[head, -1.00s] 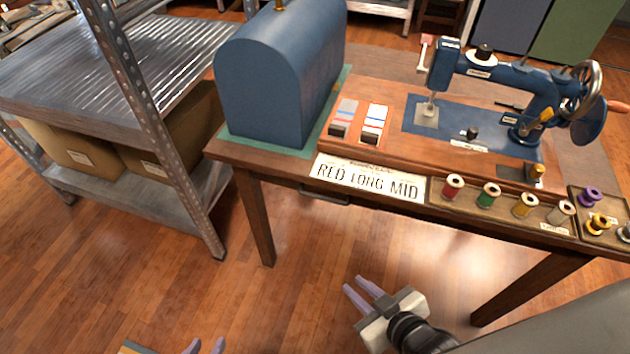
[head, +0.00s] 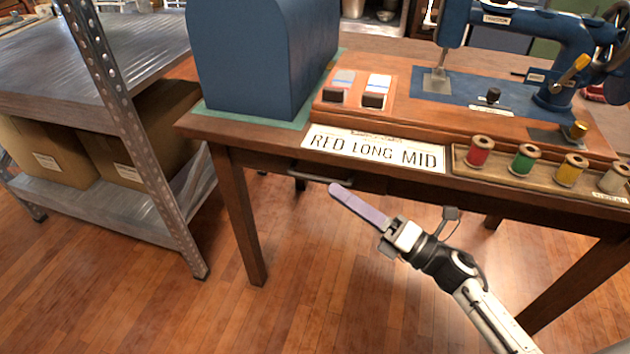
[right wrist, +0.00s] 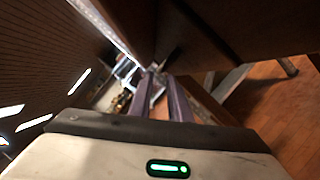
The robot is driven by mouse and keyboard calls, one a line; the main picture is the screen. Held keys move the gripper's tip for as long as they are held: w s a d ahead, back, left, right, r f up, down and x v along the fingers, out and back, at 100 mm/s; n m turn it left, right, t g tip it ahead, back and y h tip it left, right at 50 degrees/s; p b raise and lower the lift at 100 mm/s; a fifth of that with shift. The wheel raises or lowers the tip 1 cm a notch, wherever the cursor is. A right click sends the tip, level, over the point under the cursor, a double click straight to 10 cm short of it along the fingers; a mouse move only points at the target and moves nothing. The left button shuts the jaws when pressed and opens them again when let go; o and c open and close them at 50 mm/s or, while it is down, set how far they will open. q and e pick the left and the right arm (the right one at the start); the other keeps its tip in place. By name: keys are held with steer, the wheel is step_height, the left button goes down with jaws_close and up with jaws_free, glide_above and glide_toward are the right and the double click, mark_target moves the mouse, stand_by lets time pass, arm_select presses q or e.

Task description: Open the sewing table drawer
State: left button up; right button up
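The sewing table (head: 200,122) is dark wood. Its drawer front (head: 268,161) lies under the tabletop edge and looks closed, with a grey bar handle (head: 318,174) below the lettered sign. My right gripper (head: 335,190) has purple fingers. It points up and left, its tips just below and right of the handle's right end; I cannot tell if they touch it. In the head view its fingers overlap. In the right wrist view the right gripper (right wrist: 158,78) shows two fingers apart with nothing clearly between them. My left gripper is out of view.
On the table are a blue domed cover (head: 255,55), a blue sewing machine (head: 545,50), a sign (head: 372,150) and a tray of thread spools (head: 460,155). A metal shelf (head: 165,200) with cardboard boxes stands at the left. A table leg (head: 240,220) stands left of the handle.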

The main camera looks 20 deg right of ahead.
mark_target(315, 176)
steer(key=x, duration=0.7)
jaws_close()
